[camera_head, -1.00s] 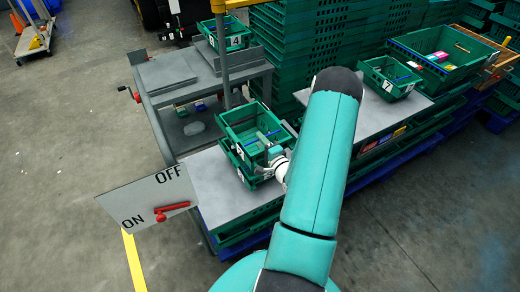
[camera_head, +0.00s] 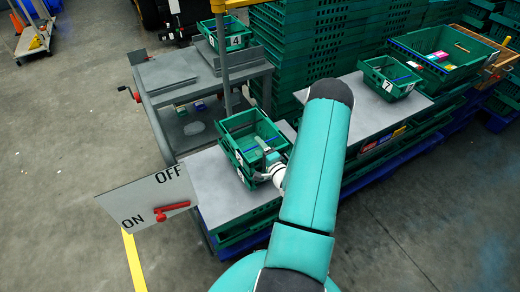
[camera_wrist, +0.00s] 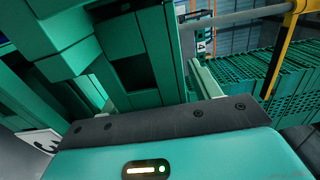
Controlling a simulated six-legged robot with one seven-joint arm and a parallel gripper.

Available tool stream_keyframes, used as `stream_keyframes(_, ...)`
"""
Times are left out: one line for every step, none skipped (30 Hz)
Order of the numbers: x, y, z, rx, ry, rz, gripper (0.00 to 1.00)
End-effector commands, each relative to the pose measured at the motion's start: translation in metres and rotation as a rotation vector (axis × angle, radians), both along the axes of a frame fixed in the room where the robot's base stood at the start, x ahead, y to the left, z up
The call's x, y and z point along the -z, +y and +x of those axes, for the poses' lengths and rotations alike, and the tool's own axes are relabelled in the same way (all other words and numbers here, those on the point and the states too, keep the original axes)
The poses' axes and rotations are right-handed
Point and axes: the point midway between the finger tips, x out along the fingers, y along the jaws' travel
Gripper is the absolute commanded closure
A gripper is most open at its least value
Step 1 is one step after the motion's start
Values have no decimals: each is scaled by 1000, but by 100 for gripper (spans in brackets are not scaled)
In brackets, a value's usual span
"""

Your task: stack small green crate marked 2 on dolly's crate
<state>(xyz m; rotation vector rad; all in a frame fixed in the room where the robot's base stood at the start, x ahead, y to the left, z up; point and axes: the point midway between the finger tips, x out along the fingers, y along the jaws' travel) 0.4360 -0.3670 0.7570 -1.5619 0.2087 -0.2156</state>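A small green crate (camera_head: 262,127), its front label too small to read surely, sits on or just above another small green crate (camera_head: 243,177) on the grey board of the dolly. The two look nearly aligned. My gripper (camera_head: 264,160) is at the upper crate's near right side, touching or very close to its wall. The fingers are small here, and whether they grip the wall is unclear. In the wrist view, green crate walls (camera_wrist: 150,60) fill the area before my gripper, and a white label reading 3 (camera_wrist: 43,145) shows at lower left.
A crate marked 7 (camera_head: 388,84) stands on the right board. A crate marked 4 (camera_head: 232,42) is on the grey cart (camera_head: 150,98). Tall green crate stacks (camera_head: 310,50) rise behind. An ON/OFF panel (camera_head: 150,200) stands at left.

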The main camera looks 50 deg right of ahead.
Motion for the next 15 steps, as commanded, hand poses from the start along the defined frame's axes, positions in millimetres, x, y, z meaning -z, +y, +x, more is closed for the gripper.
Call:
stream_keyframes(0,0,0,0,0,0,38)
stream_keyframes(0,0,0,0,0,0,38)
stream_keyframes(0,0,0,0,0,0,38)
stream_keyframes(0,0,0,0,0,0,38)
stream_keyframes(-1,0,0,0,0,0,38)
stream_keyframes(-3,0,0,0,0,0,38)
stream_keyframes(-2,0,-2,0,1,0,38)
stream_keyframes(-2,1,-5,1,2,2,38)
stream_keyframes(-2,2,-9,0,3,2,38)
stream_keyframes(-2,3,-13,0,3,2,38)
stream_keyframes(-2,5,-18,1,2,2,38)
stream_keyframes(-2,7,-26,3,1,2,38)
stream_keyframes(-2,8,-32,3,3,2,38)
stream_keyframes(-2,10,-38,2,3,2,38)
stream_keyframes(-2,12,-47,3,2,3,38)
